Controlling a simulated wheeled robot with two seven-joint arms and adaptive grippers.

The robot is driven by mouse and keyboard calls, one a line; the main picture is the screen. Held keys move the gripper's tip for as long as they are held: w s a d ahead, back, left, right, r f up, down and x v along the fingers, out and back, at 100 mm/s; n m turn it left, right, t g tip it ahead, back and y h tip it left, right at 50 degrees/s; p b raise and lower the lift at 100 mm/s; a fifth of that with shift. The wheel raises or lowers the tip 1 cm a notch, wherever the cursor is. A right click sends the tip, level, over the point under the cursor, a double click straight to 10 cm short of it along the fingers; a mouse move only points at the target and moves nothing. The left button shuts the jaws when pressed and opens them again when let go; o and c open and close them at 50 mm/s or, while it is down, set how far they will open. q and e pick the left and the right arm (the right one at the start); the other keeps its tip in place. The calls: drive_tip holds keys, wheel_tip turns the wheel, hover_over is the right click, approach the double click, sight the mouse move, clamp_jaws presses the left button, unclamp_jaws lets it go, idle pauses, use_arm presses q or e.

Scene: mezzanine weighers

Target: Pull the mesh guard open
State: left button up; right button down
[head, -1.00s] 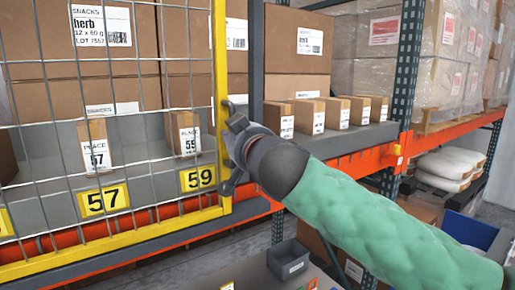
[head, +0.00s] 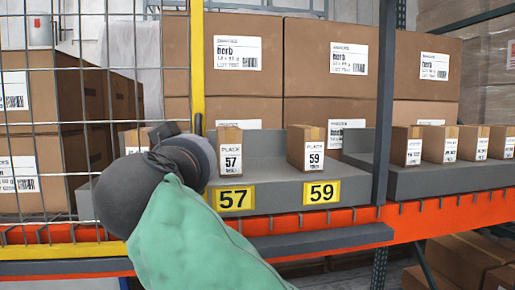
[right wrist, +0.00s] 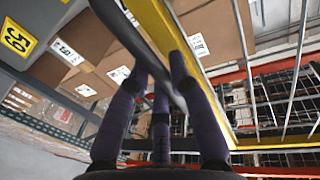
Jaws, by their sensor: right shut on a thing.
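The mesh guard (head: 197,60) is a wire grid in a yellow frame. It covers the left part of the shelf in the head view, and its upright yellow edge stands left of the bays marked 57 and 59. My right gripper (right wrist: 163,85) is shut on a dark bar beside the yellow frame (right wrist: 150,18), which looks like the guard's handle. In the head view my right gripper (head: 176,132) is at the guard's edge, its fingers mostly hidden by my wrist. My left gripper is not in view.
Small cartons stand in the uncovered bays 57 (head: 229,165) and 59 (head: 306,158). Large brown boxes (head: 325,70) are stacked behind. A dark upright (head: 385,90) stands right of bay 59, and an orange beam (head: 440,222) runs below the shelf.

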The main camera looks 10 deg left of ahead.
drive_tip(key=s+a+p, duration=0.3)
drive_tip(key=a, duration=0.7)
drive_tip(key=p, duration=0.8)
approach(85, 151)
drive_tip(key=w, duration=0.5)
drive_tip(key=shift+w+d+r, duration=0.1)
drive_tip(key=shift+w+d, duration=0.15)
drive_tip(key=shift+d, duration=0.15)
drive_tip(key=shift+s+a+p, duration=0.3)
drive_tip(key=shift+a+p, duration=0.1)
drive_tip(key=shift+a, duration=0.4)
drive_tip(key=c, duration=1.1)
unclamp_jaws()
drive_tip(key=s+d, duration=0.1)
drive_tip(key=s, duration=0.6)
drive_tip(key=shift+s, duration=0.15)
